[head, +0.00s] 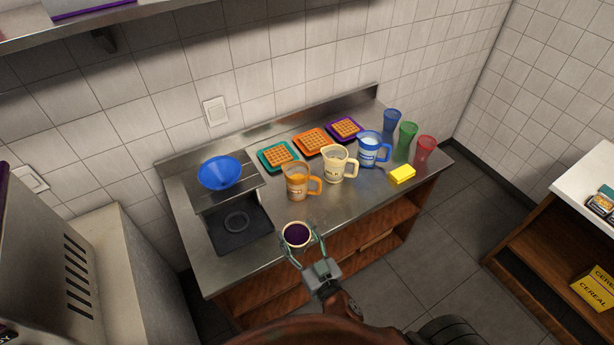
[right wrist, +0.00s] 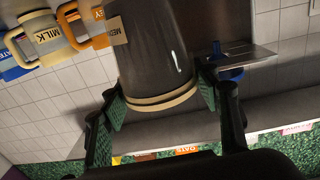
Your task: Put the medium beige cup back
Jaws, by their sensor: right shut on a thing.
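The medium beige cup (head: 297,234) shows a beige rim and a dark purple inside. It is held upright at the counter's front edge, right of the dark stand. In the right wrist view the cup (right wrist: 152,50) looks dark, with beige rings and a partly visible label starting "ME". My right gripper (head: 303,243) is shut on the cup, with a finger on either side. The green finger pads of the gripper (right wrist: 160,100) show in the right wrist view. Whether the cup touches the counter, I cannot tell. My left gripper is not in view.
An orange mug (head: 298,187), a cream mug (head: 337,167) and a blue mug (head: 369,151) stand behind the cup. A blue funnel (head: 219,173) sits over the dark stand (head: 240,232). A yellow sponge (head: 402,174) and coloured glasses (head: 407,141) are at right. Waffles on plates (head: 277,157) lie behind.

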